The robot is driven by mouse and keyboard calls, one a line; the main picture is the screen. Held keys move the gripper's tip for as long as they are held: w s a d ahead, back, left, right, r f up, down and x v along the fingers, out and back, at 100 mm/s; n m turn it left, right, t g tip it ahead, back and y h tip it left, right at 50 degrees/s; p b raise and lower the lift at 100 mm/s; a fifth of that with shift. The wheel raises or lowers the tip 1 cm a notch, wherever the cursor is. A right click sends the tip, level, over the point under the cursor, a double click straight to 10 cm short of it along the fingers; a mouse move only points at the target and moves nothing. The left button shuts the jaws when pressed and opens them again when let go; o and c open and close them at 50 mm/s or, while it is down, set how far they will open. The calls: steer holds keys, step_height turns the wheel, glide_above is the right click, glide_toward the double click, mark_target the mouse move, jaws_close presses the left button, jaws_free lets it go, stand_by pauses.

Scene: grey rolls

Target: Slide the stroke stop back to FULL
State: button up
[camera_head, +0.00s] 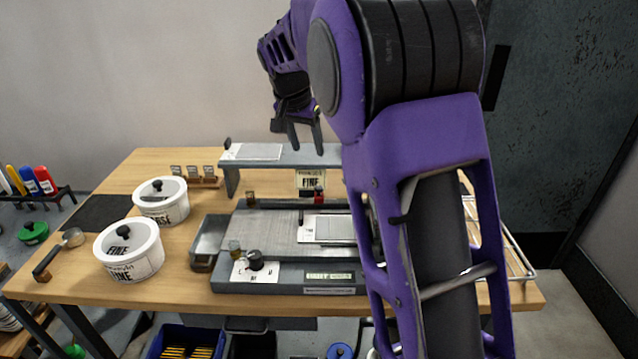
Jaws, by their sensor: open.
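A grey flat-bed machine (270,222) stands on the wooden table. A black knob (256,260) sits on a white lettered plate at its front left. A small brass post (234,247) stands just left of the knob. I cannot tell which part is the stroke stop, and I can read no FULL mark. My gripper (306,150) is open and empty, pointing down above the back of the machine. My arm hides the machine's right end.
A dark mat (98,213) lies at far left.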

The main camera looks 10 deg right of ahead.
mark_target(318, 187)
steer(key=b+x, duration=0.1)
steer(key=x, duration=1.4)
steer(key=shift+f+b, duration=0.15)
steer(key=shift+b, duration=0.2)
jaws_close()
stand_by(0.6)
